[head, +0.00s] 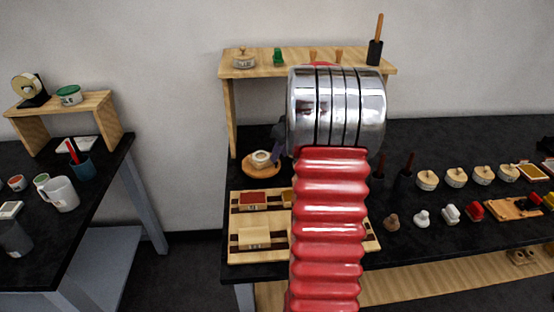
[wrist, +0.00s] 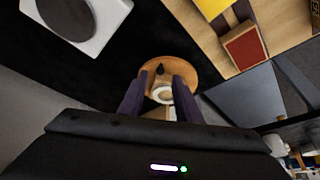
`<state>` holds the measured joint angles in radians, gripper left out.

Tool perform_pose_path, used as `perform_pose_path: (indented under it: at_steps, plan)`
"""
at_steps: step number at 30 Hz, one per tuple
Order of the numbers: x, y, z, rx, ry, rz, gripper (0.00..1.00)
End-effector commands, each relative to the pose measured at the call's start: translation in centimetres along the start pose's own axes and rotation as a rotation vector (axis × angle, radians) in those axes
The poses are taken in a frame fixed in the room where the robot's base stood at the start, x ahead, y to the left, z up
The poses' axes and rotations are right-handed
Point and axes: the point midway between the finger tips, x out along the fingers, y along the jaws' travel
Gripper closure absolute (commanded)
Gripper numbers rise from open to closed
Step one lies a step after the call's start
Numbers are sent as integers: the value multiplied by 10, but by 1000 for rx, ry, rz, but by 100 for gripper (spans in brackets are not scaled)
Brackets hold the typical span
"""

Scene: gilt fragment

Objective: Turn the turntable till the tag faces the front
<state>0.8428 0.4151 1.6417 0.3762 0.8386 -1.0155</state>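The turntable is a round wooden disc (head: 262,172) on the black bench, left of my arm in the head view. It also shows between my fingertips in the wrist view (wrist: 180,68). A pale round piece (head: 261,157) sits on it; in the wrist view I see a whitish ring (wrist: 163,94) and a small dark knob (wrist: 160,69). My gripper (wrist: 158,84) has two purple fingers spread apart, one on each side of the pale piece, over the disc. I cannot tell whether they touch anything. I cannot make out the tag.
A wooden tray (head: 235,221) with coloured blocks lies in front of the turntable. A wooden shelf (head: 228,72) stands behind it. Several lidded pots and stamps stand on the bench to the right. A grey-white device (wrist: 85,22) lies near the disc.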

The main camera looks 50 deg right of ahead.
Motion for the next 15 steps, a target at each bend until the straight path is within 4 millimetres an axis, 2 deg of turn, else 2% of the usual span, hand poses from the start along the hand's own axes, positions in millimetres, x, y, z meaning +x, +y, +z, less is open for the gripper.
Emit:
perform_pose_path:
  at_steps: [3,6,15]
  plan:
    - [18,-1,0,0,-2,-2,69]
    - [28,-1,0,1,-1,-2,69]
    - [36,-1,0,1,0,-1,69]
